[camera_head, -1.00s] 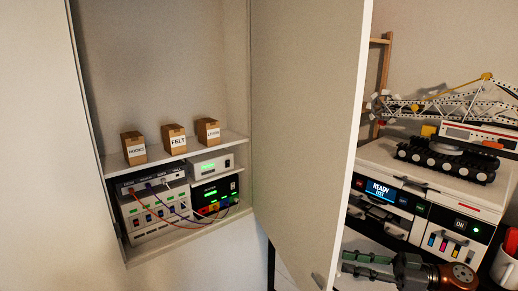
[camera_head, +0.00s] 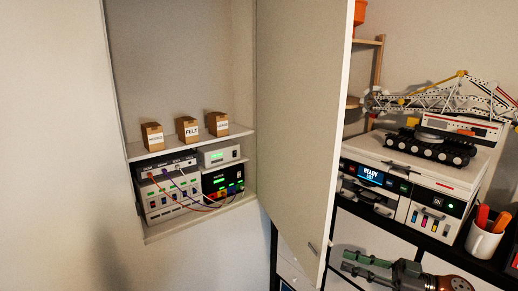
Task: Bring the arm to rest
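My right gripper (camera_head: 346,262) shows at the bottom right, its arm coming in from the right edge. Its two dark fingers with green pads point left and stand a little apart, with nothing seen between them. It appears below the printer (camera_head: 455,190) and to the right of the open cabinet door's lower edge. My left gripper is not in view.
The open white cabinet door (camera_head: 300,130) stands out between cabinet and printer. Small boxes, including one marked FELT (camera_head: 187,130), sit on the cabinet shelf above wired instruments (camera_head: 170,195). A crane model (camera_head: 430,145) stands on the printer. A mug (camera_head: 482,240) is beside it.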

